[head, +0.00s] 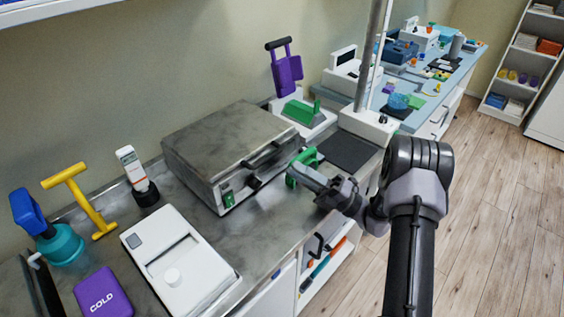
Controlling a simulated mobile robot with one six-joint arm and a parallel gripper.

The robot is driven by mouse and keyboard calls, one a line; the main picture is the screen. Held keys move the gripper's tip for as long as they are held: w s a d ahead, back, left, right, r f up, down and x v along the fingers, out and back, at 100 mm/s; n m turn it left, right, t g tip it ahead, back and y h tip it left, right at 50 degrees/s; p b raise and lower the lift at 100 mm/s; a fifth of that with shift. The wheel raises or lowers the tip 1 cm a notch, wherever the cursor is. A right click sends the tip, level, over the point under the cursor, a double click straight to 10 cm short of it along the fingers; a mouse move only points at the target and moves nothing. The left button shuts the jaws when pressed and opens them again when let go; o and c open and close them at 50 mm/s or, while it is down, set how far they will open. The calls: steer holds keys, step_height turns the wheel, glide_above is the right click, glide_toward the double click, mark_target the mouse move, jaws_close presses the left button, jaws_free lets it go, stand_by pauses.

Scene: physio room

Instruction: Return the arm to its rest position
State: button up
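My arm rises from the bottom right of the head view and bends left over the counter's front edge. My gripper (310,176) is at its end, just right of the front corner of a large grey metal box with a lid. A green piece (303,160) shows right at the fingers. I cannot tell whether it is held, touched or only behind them. The finger gap is too small and partly hidden to judge.
The steel counter (240,235) carries the grey box (225,150), a white device (178,262), a purple COLD pack (103,294) and a yellow T-shaped tool (82,198). A thin upright pole (369,60) stands behind my gripper. The wooden floor (490,210) at right is clear.

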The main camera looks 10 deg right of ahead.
steer(key=s+a+r+n+g, duration=0.8)
steer(key=a+n+g, duration=0.4)
steer(key=n, duration=0.1)
steer(key=s+a+n+g+h, duration=0.35)
steer(key=s+n+h, duration=0.85)
steer(key=s, duration=0.4)
steer(key=s+d+r+n+t+h, duration=0.2)
steer(key=d+n+t+h, duration=0.4)
steer(key=n+t, duration=0.2)
steer(key=n, duration=0.2)
steer(key=shift+s+d+r+n+t, duration=0.2)
steer(key=shift+d+n+t, duration=0.1)
steer(key=shift+n+t, duration=0.1)
